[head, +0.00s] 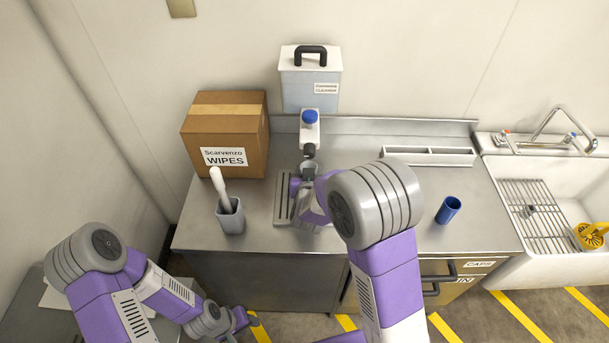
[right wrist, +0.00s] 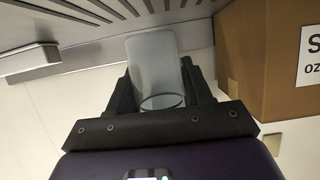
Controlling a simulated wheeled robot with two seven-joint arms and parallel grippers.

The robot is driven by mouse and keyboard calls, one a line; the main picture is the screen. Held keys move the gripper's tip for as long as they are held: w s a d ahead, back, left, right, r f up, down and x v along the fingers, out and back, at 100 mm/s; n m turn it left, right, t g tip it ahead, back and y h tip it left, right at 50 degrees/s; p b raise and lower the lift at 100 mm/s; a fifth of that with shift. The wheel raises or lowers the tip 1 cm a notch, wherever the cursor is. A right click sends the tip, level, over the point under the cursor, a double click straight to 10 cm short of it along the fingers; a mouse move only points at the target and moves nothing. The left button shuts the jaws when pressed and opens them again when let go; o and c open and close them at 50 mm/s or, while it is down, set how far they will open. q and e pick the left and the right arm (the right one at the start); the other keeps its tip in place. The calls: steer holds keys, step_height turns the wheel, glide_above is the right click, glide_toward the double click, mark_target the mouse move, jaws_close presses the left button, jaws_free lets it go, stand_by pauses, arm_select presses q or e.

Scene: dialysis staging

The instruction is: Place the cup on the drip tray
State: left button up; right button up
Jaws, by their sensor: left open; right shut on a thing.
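My right gripper (head: 306,187) is over the drip tray (head: 283,201), under the tap of the dispenser. It is shut on a pale, translucent cup (right wrist: 152,68), which shows between the fingers in the right wrist view. In the head view the cup (head: 308,169) is mostly hidden by the tap and my gripper. The grey slatted drip tray also shows in the right wrist view (right wrist: 85,22), close by the cup. I cannot tell whether the cup touches it. My left gripper (head: 243,320) is open and empty, low in front of the counter.
The cleaner dispenser (head: 311,88) with its blue-topped tap (head: 310,128) stands behind the tray. A wipes box (head: 226,136) and a brush holder (head: 230,217) stand left. A blue cup (head: 448,210) stands right, before a white rack (head: 428,156). The sink (head: 548,250) is far right.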

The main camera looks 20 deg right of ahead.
steer(key=shift+s+f+b, duration=0.15)
steer(key=shift+f+b, duration=1.4)
steer(key=shift+f, duration=0.15)
steer(key=shift+f, duration=0.15)
steer(key=o, duration=1)
steer(key=shift+r, duration=0.2)
steer(key=p+v, duration=0.3)
steer(key=v, duration=0.9)
steer(key=shift+d, duration=0.1)
